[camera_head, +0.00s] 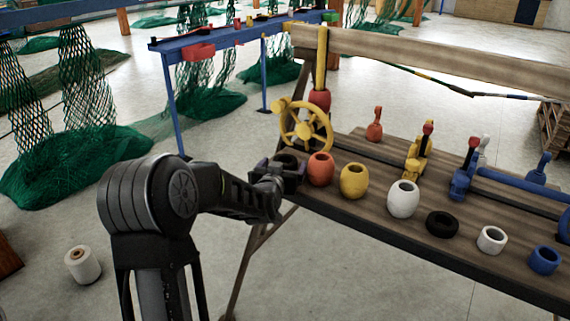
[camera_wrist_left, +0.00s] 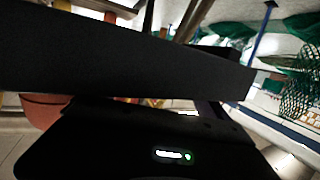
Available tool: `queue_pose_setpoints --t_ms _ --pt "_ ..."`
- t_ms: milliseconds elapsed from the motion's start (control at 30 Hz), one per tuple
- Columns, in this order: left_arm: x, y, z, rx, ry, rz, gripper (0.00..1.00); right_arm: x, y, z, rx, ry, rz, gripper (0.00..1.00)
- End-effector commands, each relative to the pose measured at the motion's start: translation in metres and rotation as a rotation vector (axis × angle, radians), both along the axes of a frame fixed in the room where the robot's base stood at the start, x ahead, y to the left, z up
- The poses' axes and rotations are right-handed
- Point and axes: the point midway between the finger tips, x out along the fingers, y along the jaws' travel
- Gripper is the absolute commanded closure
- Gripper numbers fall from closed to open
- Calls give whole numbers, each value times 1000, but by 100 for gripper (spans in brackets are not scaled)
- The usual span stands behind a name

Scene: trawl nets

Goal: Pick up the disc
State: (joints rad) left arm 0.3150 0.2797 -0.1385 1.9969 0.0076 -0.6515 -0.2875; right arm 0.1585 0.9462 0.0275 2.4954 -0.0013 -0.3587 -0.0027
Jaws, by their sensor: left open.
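A low black ring (camera_head: 442,224), the most disc-like thing I see, lies flat on the wooden bench (camera_head: 350,202) between a white float and a small white ring. My left gripper (camera_head: 288,168) is open at the bench's left end, well left of this ring and beside an orange-red float (camera_head: 321,169). A dark rounded shape shows at its fingers; I cannot tell whether it is a separate object. In the left wrist view, dark gripper parts (camera_wrist_left: 120,60) cover most of the picture, with a reddish round thing (camera_wrist_left: 42,110) at left. My right gripper is not in view.
A yellow float (camera_head: 354,181), a white float (camera_head: 403,199), a white ring (camera_head: 492,239) and a blue ring (camera_head: 544,260) line the bench's front edge. A yellow handwheel (camera_head: 305,127) stands behind the gripper. Shackle-like fittings stand farther back. Green nets (camera_head: 85,165) hang at left.

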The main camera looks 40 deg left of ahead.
Motion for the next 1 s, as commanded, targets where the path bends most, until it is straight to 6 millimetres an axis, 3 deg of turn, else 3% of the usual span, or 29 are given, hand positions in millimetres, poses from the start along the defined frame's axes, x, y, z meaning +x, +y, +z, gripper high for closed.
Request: queue_pose_setpoints --t_ms 167,1000 --pt "0 0 0 0 0 0 10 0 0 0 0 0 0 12" --pt "0 0 1 0 -1 0 77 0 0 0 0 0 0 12"
